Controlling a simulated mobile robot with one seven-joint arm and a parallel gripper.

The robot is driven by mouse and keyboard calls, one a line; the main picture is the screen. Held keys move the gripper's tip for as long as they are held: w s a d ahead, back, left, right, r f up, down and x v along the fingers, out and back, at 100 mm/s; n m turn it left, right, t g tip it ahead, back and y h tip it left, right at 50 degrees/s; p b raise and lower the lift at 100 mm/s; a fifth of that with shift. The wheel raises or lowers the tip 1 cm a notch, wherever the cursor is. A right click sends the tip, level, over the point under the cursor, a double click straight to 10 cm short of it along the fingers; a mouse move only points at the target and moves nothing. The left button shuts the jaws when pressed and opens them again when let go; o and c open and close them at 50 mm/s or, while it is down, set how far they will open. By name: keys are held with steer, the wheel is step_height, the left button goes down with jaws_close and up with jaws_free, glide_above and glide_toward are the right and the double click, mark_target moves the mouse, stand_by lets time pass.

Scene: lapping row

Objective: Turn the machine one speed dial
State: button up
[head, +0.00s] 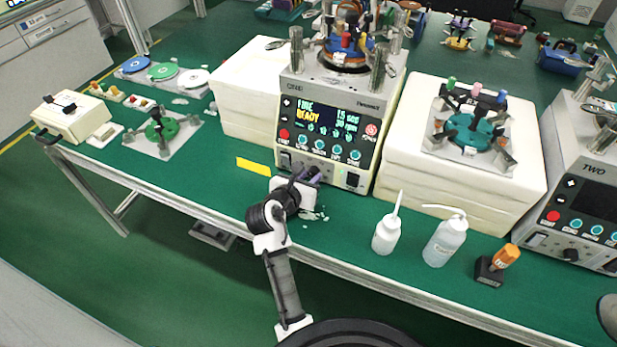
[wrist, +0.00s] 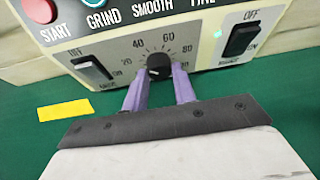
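Machine one (head: 335,110) stands at the middle of the bench in the head view, its lit screen reading READY with 15 sec and 30 rpm. Its speed dial (wrist: 159,64) is a small black round knob in the wrist view, ringed by a printed scale with 20, 40, 60 and 80. My gripper (wrist: 159,77) has its two purple fingers apart, one tip at each lower side of the dial. I cannot tell whether they touch it. In the head view my gripper (head: 311,173) is at the machine's lower front and hides the dial.
Rocker switches flank the dial, one at left (wrist: 92,70) and one at right (wrist: 241,38). A yellow strip (head: 254,166) lies left of my gripper. A white bottle (head: 386,235) and a wash bottle (head: 444,240) stand to the right.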

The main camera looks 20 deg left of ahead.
steer(key=shift+c, duration=1.4)
steer(key=shift+r+p, duration=0.1)
steer(key=shift+p, duration=0.25)
steer(key=shift+d+m+y+p, duration=0.2)
steer(key=shift+m+y+p, duration=0.5)
steer(key=shift+m+p, duration=0.45)
steer(key=m+y, duration=0.1)
steer(key=m+y+p, duration=0.1)
steer(key=m, duration=0.1)
steer(key=shift+d+f+m+y+p, duration=0.2)
steer(key=shift+m+y+p, duration=0.1)
steer(key=shift+y, duration=0.1)
steer(key=m, duration=0.1)
steer(key=m+t+y+b, duration=0.1)
steer(key=m+y, duration=0.1)
steer(key=m, duration=0.1)
steer(key=shift+f, duration=0.25)
steer(key=shift+d+m+t+y+b, duration=0.1)
steer(key=shift+m+t+y+b, duration=0.35)
steer(key=shift+m+b, duration=0.45)
steer(key=shift+m+t+b, duration=0.35)
steer(key=shift+m+b, duration=0.35)
steer(key=shift+m, duration=0.05)
steer(key=shift+y, duration=0.25)
